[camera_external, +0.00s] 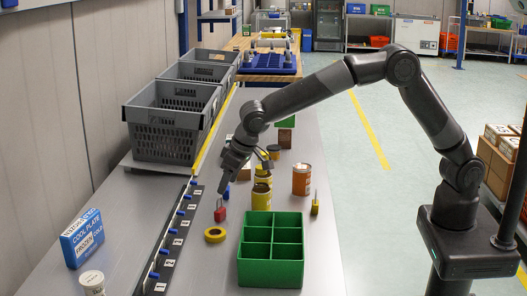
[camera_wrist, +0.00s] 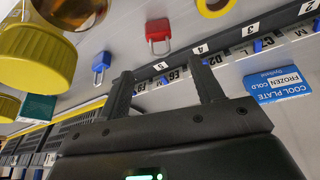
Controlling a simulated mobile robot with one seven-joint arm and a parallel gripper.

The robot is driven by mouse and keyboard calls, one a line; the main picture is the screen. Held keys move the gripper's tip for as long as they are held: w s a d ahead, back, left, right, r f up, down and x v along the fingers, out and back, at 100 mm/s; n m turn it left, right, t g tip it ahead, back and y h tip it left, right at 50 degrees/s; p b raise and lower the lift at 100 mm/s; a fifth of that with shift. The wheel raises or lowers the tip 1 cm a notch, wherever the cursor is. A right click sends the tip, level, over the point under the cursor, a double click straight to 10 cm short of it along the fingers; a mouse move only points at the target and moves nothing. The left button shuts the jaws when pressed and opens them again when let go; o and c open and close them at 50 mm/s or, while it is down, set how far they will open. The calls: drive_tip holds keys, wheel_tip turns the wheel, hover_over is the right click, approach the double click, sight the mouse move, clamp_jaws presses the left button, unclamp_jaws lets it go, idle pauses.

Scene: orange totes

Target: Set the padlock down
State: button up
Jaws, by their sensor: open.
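A red padlock (camera_external: 220,214) lies on the grey bench, left of the green divided tray. In the wrist view, the red padlock (camera_wrist: 158,32) is beyond my fingertips, with its shackle toward them. A blue padlock (camera_external: 227,192) is just behind it, close to my finger in the outside view; the blue padlock (camera_wrist: 101,59) is left of the red one in the wrist view. My gripper (camera_external: 246,178) is open over the bench. In the wrist view, my gripper (camera_wrist: 165,80) has its fingers spread with nothing between them.
The green tray (camera_external: 271,247) has empty compartments. Yellow tape (camera_external: 214,234), yellow-lidded jars (camera_external: 261,197) and an orange can (camera_external: 301,179) stand nearby. A numbered strip with blue pegs (camera_external: 169,240) runs along the left; grey crates (camera_external: 168,139) are behind.

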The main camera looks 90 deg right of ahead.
drive_tip(key=s+d+r, duration=0.1)
drive_tip(key=s+r, duration=0.1)
drive_tip(key=r, duration=0.1)
drive_tip(key=s+d+r, duration=0.1)
drive_tip(key=s+r, duration=0.2)
drive_tip(key=s+d+r, duration=0.1)
drive_tip(key=s+r, duration=0.2)
drive_tip(key=s+d+r+n+y, duration=0.1)
drive_tip(key=s+d+r, duration=0.25)
drive_tip(key=s, duration=0.95)
drive_tip(key=s+d+r+n, duration=0.15)
drive_tip(key=s+r, duration=0.25)
drive_tip(key=s, duration=0.8)
drive_tip(key=s+d+f+t, duration=0.1)
drive_tip(key=s+f, duration=0.3)
drive_tip(key=s, duration=0.9)
drive_tip(key=shift+s+f+n, duration=0.2)
drive_tip(key=shift+s+n, duration=0.15)
drive_tip(key=shift+s, duration=0.05)
